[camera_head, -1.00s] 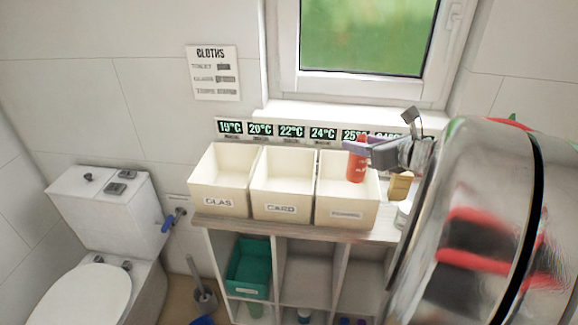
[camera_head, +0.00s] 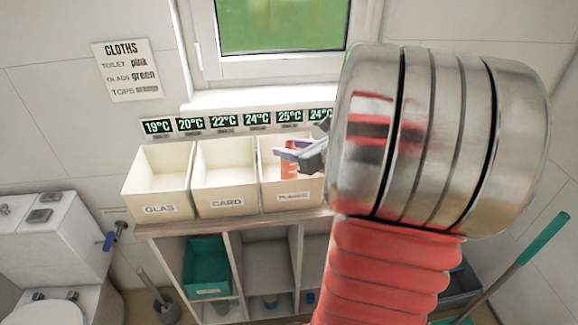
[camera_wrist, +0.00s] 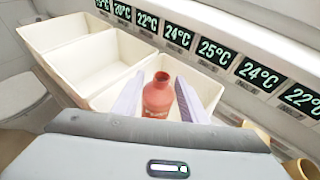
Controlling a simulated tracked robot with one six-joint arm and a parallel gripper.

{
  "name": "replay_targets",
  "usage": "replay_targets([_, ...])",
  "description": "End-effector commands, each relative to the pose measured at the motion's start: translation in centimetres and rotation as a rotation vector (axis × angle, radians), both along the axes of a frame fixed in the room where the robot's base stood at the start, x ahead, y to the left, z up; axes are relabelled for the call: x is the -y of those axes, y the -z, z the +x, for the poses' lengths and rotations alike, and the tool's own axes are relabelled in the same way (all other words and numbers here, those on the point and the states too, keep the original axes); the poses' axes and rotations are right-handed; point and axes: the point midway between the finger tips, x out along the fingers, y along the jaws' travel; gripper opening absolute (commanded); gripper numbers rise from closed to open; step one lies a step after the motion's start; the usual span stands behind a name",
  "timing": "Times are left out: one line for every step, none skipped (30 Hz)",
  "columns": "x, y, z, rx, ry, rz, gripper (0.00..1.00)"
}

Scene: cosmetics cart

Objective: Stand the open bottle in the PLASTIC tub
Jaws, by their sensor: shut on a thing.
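The open bottle (camera_wrist: 157,98) is red-orange with an open, capless neck, and it is upright in the wrist view. My gripper (camera_head: 290,152) is shut on it, with one pale finger on each side. The head view shows the bottle (camera_head: 288,168) over the PLASTIC tub (camera_head: 293,201), the rightmost of three cream tubs, partly hidden by my gripper. In the wrist view the tub's interior (camera_wrist: 205,90) shows around the bottle. I cannot tell whether the bottle's base touches the tub floor.
The GLAS tub (camera_head: 160,210) and CARD tub (camera_head: 227,204) stand to the left on the same shelf unit (camera_head: 150,231). A row of temperature displays (camera_head: 224,125) runs along the wall behind. A green crate (camera_head: 207,268) sits below. My arm hides the area at right.

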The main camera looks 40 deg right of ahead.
Motion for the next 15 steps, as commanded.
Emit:
replay_targets([-0.06, 0.82, -0.01, -0.003, -0.001, 0.004, 0.07])
replay_targets([-0.04, 1.06, -0.01, -0.002, -0.001, 0.004, 0.07])
replay_targets([-0.02, 1.29, 0.02, -0.001, -0.001, 0.001, 0.07])
replay_targets([-0.02, 1.44, 0.02, 0.000, -0.001, 0.001, 0.07])
replay_targets([-0.02, 1.53, 0.03, 0.000, -0.001, 0.000, 0.07])
replay_targets([-0.02, 1.58, 0.03, 0.000, -0.001, 0.000, 0.07])
replay_targets([-0.02, 1.58, 0.04, 0.000, -0.001, -0.001, 0.07])
replay_targets([-0.03, 1.56, 0.03, 0.000, -0.001, -0.001, 0.07])
replay_targets([-0.03, 1.55, 0.04, 0.000, -0.001, -0.001, 0.07])
replay_targets([-0.04, 1.54, 0.04, 0.000, -0.001, -0.001, 0.07])
replay_targets([-0.04, 1.54, 0.04, 0.000, -0.001, -0.001, 0.07])
replay_targets([-0.05, 1.53, 0.05, 0.000, -0.002, -0.001, 0.07])
replay_targets([-0.05, 1.55, 0.05, 0.000, -0.001, -0.001, 0.07])
replay_targets([-0.06, 1.59, 0.06, 0.000, -0.002, 0.000, 0.07])
replay_targets([-0.07, 1.74, 0.06, 0.000, -0.002, 0.000, 0.07])
